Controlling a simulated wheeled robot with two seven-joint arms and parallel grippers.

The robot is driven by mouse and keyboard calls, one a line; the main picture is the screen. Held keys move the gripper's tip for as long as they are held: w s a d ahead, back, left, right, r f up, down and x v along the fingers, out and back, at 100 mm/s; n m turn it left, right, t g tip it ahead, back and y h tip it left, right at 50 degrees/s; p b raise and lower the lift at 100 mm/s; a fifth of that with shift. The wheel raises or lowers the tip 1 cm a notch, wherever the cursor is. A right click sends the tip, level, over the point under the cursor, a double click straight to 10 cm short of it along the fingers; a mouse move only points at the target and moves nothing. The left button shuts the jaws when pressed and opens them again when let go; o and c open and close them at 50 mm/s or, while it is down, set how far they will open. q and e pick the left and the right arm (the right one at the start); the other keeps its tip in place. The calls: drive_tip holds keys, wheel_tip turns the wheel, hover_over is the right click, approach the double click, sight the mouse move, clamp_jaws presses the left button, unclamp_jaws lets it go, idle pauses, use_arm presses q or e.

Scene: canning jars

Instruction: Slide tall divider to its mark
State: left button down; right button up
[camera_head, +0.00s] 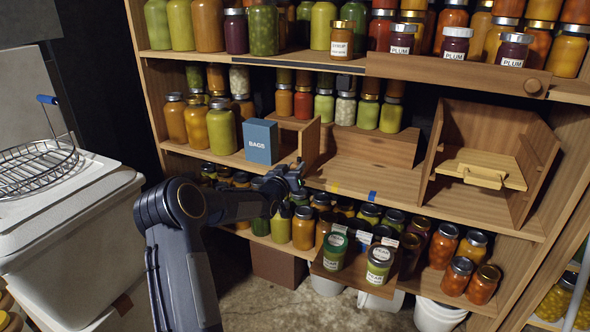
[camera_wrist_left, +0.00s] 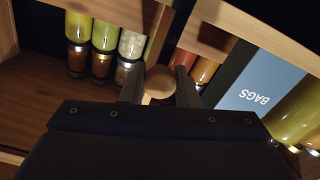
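The tall divider (camera_head: 311,146) is an upright wooden panel on the middle shelf, right of the blue BAGS box. Its round wooden knob (camera_wrist_left: 160,82) shows in the left wrist view. My left gripper (camera_head: 293,178) is at the divider's front, near the shelf edge. In the left wrist view its fingers (camera_wrist_left: 160,92) flank the knob closely and look shut on it. On the shelf's front edge, a yellow mark (camera_head: 334,187) and a blue mark (camera_head: 372,195) lie right of the divider. I cannot tell which is the divider's. My right gripper is out of view.
The BAGS box (camera_head: 261,141) stands close left of the divider. Right of it, bare shelf (camera_head: 375,178) lies before a wooden riser (camera_head: 375,145) carrying jars. A wooden bin (camera_head: 533,150) stands farther right. Jars crowd the shelf below, with a small ledge (camera_head: 350,274) jutting out.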

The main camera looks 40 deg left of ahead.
use_arm(q)
drive_tip(key=c, duration=1.1)
unclamp_jaws()
drive_tip(key=p+v, duration=0.1)
drive_tip(key=v, duration=0.7)
drive_tip(key=shift+w, duration=0.1)
